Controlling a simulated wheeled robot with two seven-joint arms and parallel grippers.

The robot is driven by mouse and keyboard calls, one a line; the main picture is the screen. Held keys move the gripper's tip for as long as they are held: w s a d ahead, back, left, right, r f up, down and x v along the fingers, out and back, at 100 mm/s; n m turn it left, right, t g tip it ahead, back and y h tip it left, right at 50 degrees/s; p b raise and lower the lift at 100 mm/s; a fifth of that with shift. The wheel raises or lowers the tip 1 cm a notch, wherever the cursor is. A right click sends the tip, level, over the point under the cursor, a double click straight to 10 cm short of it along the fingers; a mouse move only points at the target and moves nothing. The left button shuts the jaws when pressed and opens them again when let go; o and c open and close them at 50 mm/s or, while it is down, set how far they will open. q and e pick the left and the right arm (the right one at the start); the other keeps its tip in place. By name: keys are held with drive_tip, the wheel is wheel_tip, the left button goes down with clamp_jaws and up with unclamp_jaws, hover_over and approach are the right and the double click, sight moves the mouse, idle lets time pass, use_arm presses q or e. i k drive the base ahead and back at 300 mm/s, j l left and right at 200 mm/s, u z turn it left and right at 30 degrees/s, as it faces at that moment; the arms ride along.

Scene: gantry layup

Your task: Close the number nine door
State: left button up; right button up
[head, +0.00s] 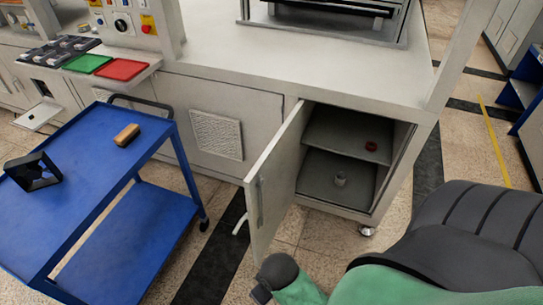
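A light grey cabinet door (272,178) under the white bench stands open, swung outward from its left side. A green and black part of my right arm shows at the bottom, just in front of the door's lower edge. I cannot tell whether it touches the door. Neither gripper can be made out.
A blue two-level cart (110,165) stands left of the door, holding a brown block (127,135) and a black angular frame (33,172). A pale curved piece (240,225) shows beside the door's lower left edge. The floor (306,237) right of the door is clear.

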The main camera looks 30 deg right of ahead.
sight(277, 166)
drive_tip(key=j+z, duration=0.15)
drive_tip(key=z, duration=0.25)
drive_tip(key=j+z, duration=0.2)
drive_tip(key=z, duration=0.2)
drive_tip(key=j+z, duration=0.15)
drive_tip(key=z, duration=0.25)
drive_tip(key=k+j+z, duration=0.1)
drive_tip(key=z, duration=0.35)
